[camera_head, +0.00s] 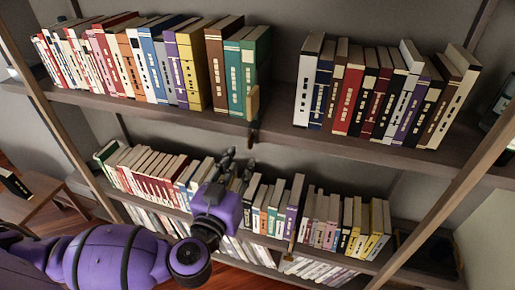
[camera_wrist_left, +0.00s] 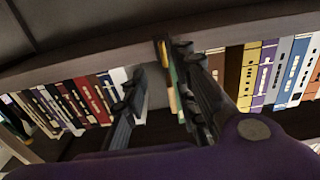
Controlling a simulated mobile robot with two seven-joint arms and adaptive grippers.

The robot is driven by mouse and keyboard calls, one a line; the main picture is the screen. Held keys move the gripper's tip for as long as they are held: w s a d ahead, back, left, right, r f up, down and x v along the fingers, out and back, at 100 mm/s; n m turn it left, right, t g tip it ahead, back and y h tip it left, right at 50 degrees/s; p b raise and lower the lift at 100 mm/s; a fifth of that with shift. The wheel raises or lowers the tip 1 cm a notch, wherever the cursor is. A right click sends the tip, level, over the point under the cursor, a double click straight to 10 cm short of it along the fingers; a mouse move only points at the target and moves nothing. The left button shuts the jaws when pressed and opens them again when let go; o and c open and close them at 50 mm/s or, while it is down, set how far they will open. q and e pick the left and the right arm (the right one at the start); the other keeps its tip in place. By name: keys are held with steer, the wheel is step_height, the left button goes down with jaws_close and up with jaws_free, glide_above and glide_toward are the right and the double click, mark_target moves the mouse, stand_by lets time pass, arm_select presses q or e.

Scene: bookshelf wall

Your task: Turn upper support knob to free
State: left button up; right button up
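The upper support, a tan upright plate (camera_head: 253,102), stands at the front edge of the upper shelf, right of the green book. Its dark knob (camera_head: 253,132) hangs below that edge. In the left wrist view the knob (camera_wrist_left: 163,52) and the tan plate (camera_wrist_left: 172,78) show close to the right-hand finger. My left gripper (camera_head: 238,165) is open and empty, just below the knob in the head view. In the left wrist view its fingers (camera_wrist_left: 158,68) are spread apart; I cannot tell whether one touches the knob. My right gripper is not in view.
The upper shelf (camera_head: 281,133) holds two book groups with a gap between them. The lower shelf (camera_head: 246,235) also holds books and another tan support (camera_head: 291,245). A slanting wooden post (camera_head: 440,212) stands at right. A small table (camera_head: 38,205) stands at left.

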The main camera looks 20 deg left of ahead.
mark_target(249, 144)
arm_select(q)
steer(key=w, duration=0.7)
steer(key=shift+a, duration=0.2)
steer(key=shift+w, duration=0.5)
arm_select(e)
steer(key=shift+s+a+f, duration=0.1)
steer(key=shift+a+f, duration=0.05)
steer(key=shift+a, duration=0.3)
arm_select(q)
steer(key=shift+c, duration=0.3)
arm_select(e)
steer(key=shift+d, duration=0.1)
arm_select(q)
steer(key=c, duration=0.6)
jaws_close()
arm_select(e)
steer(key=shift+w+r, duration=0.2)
